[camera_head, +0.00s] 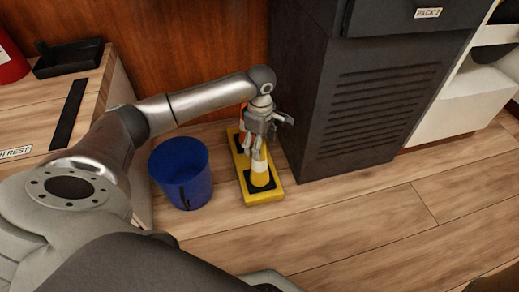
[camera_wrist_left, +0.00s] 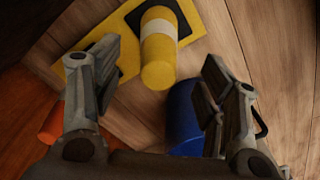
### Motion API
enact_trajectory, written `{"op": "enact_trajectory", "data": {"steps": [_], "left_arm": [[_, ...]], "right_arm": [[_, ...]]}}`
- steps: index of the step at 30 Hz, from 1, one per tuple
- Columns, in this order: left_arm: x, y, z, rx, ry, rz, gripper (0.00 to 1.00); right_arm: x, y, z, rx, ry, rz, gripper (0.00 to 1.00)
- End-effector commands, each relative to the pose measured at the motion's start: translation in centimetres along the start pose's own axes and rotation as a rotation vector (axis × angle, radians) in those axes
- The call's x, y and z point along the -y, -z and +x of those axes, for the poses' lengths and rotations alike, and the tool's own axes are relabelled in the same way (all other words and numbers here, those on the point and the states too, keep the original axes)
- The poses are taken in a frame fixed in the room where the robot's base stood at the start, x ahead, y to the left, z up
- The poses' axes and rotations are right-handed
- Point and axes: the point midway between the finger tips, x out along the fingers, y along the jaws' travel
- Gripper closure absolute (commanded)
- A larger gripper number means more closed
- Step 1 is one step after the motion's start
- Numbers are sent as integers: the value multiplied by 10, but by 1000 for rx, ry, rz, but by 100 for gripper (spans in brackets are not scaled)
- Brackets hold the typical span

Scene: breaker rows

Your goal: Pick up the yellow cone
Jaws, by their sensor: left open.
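The yellow cone (camera_head: 260,178) stands on a square black base on a yellow board (camera_head: 249,199) on the floor, with a white band near its upper part. My left gripper (camera_head: 256,143) is just above it, pointing down, and partly hides its top. In the left wrist view my left gripper (camera_wrist_left: 158,57) is open and empty. The yellow cone (camera_wrist_left: 157,70) shows between and beyond the fingers, its rounded top facing the camera, apart from both fingers. My right gripper is not in view.
A blue bin (camera_head: 181,175) stands just left of the board. An orange object (camera_wrist_left: 50,122), mostly hidden, lies beyond the left finger. A dark cabinet (camera_head: 350,120) stands close on the right, a wooden wall (camera_head: 190,45) behind. The wooden floor at front right is clear.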

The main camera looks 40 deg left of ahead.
Motion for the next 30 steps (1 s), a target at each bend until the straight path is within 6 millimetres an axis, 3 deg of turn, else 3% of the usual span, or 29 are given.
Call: {"op": "enact_trajectory", "data": {"steps": [8, 21, 30], "left_arm": [[0, 0, 13, 2, -2, 0, 33], [-1, 2, 58, 3, -1, 0, 33], [-1, 2, 59, 3, -1, 0, 33]], "right_arm": [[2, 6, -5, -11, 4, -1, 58], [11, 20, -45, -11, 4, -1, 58], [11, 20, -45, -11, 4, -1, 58]]}}
